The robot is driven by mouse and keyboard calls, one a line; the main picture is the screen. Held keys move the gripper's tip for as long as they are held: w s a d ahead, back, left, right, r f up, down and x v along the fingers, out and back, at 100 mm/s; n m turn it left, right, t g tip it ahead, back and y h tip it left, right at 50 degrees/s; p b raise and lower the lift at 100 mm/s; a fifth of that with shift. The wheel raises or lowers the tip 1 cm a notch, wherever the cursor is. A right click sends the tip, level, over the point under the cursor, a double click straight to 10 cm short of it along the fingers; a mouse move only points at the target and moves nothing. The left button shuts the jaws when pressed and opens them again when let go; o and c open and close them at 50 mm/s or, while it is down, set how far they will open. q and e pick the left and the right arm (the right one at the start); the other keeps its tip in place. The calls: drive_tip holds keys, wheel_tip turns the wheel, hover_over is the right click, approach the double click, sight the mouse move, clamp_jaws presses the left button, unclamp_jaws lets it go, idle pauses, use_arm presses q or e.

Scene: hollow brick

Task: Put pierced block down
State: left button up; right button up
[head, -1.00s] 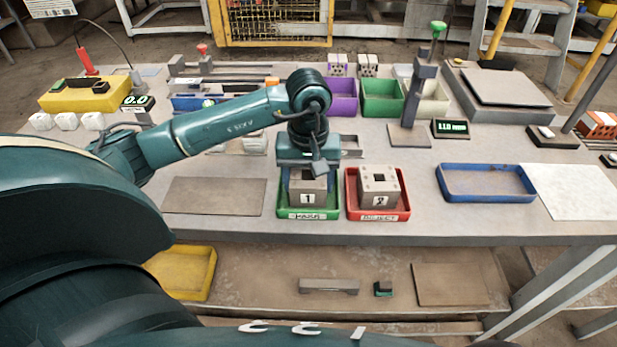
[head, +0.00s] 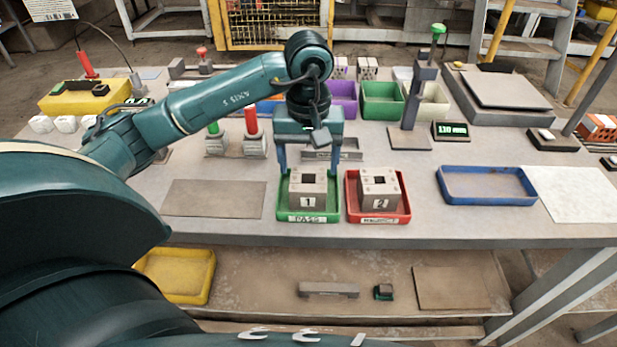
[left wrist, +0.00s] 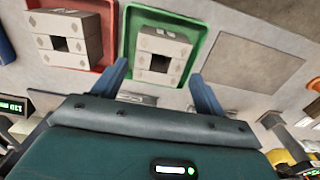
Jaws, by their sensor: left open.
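A grey pierced block marked 1 (head: 308,190) sits in the green tray (head: 308,216), whose label reads PASS. A second grey pierced block, marked 2 (head: 379,190), sits in the red tray (head: 402,213) to its right. My left gripper (head: 308,172) is open and empty, above and just behind block 1, its blue fingers spread wide. In the left wrist view, block 1 (left wrist: 160,55) lies in the green tray beyond the open fingers (left wrist: 163,88), with its square hole showing. Block 2 (left wrist: 65,40) shows in the red tray beside it. My right gripper is not in view.
A brown mat (head: 213,198) lies left of the green tray. A blue tray (head: 487,186) and a white sheet (head: 575,193) are to the right. Behind stand a gauge stand (head: 410,135), purple and green bins (head: 382,102), and two small fixtures with red and green tops.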

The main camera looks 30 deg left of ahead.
use_arm(q)
wheel_tip(320, 180, up, 6)
drive_tip(key=shift+r, duration=0.15)
idle(0.6)
